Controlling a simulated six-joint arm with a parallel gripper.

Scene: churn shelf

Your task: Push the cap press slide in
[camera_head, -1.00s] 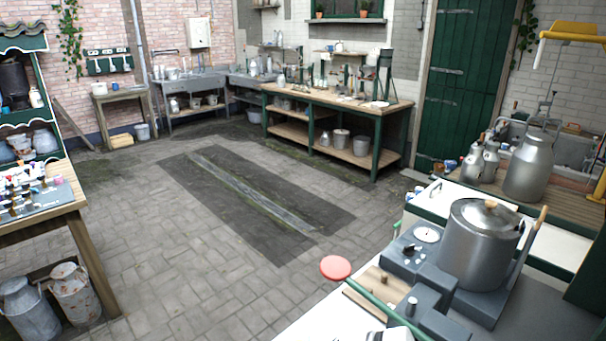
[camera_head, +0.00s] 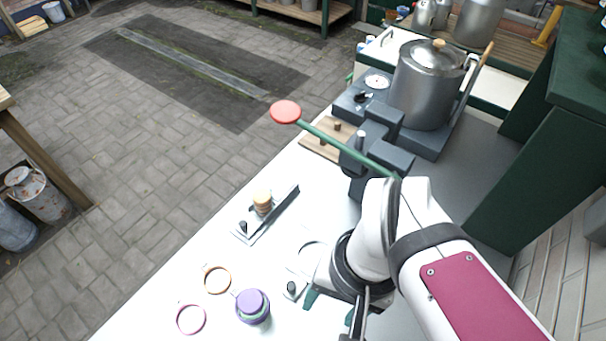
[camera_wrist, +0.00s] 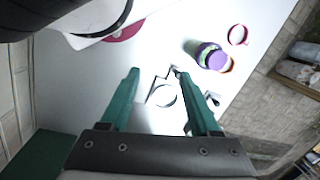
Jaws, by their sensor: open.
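A dark grey press-like block (camera_head: 372,150) with a green lever (camera_head: 345,148) and a red knob (camera_head: 285,112) stands on the white counter. Left of my arm, a flat metal plate with a dark rail (camera_head: 272,212) carries a small wooden cylinder (camera_head: 262,202) and a black knob (camera_head: 243,227). A second small black knob (camera_head: 291,288) sits near my gripper; I cannot tell which part is the slide. My gripper (camera_head: 332,308) is open and empty over the counter. In the wrist view its green fingers (camera_wrist: 158,80) straddle a pale ring (camera_wrist: 165,95), apart from it.
A purple-capped bottle (camera_head: 252,305), an orange ring (camera_head: 217,279) and a pink ring (camera_head: 191,319) lie on the counter left of my gripper. A large metal pot (camera_head: 425,85) stands behind the press. A dark green cabinet (camera_head: 540,160) closes off the right side.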

